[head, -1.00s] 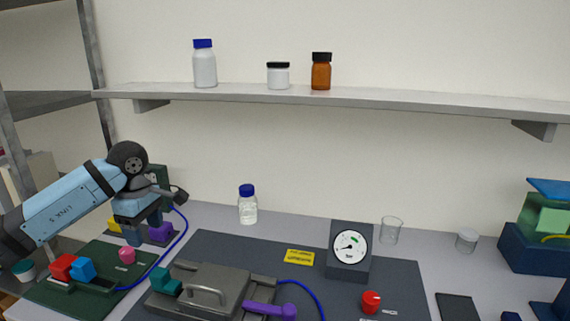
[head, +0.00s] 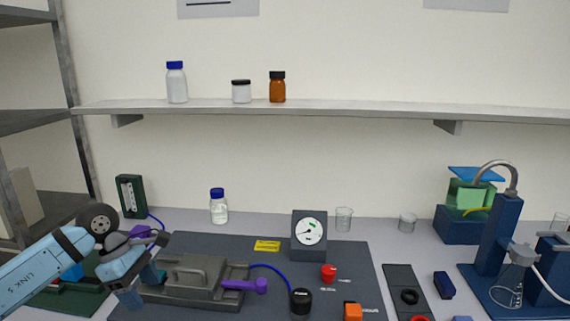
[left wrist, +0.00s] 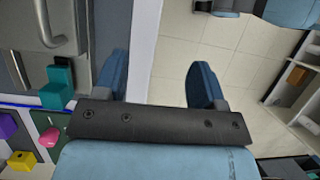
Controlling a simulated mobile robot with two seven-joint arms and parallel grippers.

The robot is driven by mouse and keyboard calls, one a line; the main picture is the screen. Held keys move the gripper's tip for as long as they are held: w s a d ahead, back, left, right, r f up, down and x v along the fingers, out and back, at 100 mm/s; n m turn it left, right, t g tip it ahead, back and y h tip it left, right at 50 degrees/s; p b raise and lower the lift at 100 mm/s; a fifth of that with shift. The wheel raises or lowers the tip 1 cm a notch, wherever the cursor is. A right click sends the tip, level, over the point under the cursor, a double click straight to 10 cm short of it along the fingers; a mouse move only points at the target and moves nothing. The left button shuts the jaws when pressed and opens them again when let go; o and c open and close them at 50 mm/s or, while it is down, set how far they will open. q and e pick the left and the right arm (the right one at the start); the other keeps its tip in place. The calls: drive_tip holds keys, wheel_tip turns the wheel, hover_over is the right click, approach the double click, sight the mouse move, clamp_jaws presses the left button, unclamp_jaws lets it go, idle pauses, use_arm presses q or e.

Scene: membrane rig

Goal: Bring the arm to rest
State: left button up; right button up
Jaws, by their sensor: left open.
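My left arm comes in from the lower left of the head view. Its gripper (head: 142,277) hangs in front of the left end of the grey lidded rig (head: 190,293), over the front left of the bench. In the left wrist view the two blue fingers (left wrist: 163,88) stand wide apart with nothing between them. Past them show the bench edge and the tiled floor.
Close to the left gripper are a teal block (left wrist: 57,88), a pink knob (left wrist: 49,137) and the rig's handle (left wrist: 52,25). A gauge (head: 309,236) and a purple lever (head: 244,286) stand farther right. A shelf (head: 300,108) with bottles spans the wall.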

use_arm(q)
drive_tip(key=s+d+n+t+h+p, duration=0.3)
drive_tip(key=s+d+n+t+h, duration=0.15)
drive_tip(key=d+n+h, duration=0.45)
drive_tip(key=s+d+n+t+h+p, duration=0.35)
drive_tip(key=d+n+t+h, duration=0.2)
drive_tip(key=d+n, duration=0.45)
drive_tip(key=s+a+f+n+y+p, duration=0.1)
drive_tip(key=s+a+f+n+y, duration=0.2)
drive_tip(key=n, duration=0.8)
drive_tip(key=s+a+f+n+t+y+p, duration=0.1)
drive_tip(key=s+a+f+n+y, duration=0.1)
drive_tip(key=s+f+n+y, duration=0.5)
drive_tip(key=s+a+f+n+y+p, duration=0.1)
drive_tip(key=s+a+f+n+y, duration=0.2)
drive_tip(key=s+f+n+y, duration=0.3)
wheel_tip(320, 180, down, 4)
drive_tip(key=s+n, duration=0.1)
drive_tip(key=n, duration=0.7)
drive_tip(key=shift+a+f+n, duration=0.2)
drive_tip(key=shift+a+n, duration=0.1)
use_arm(e)
wheel_tip(320, 180, up, 9)
drive_tip(key=shift+d+r, duration=0.2)
drive_tip(key=shift+d, duration=0.1)
use_arm(q)
drive_tip(key=shift+t, duration=0.3)
use_arm(e)
drive_tip(key=shift+r, duration=0.15)
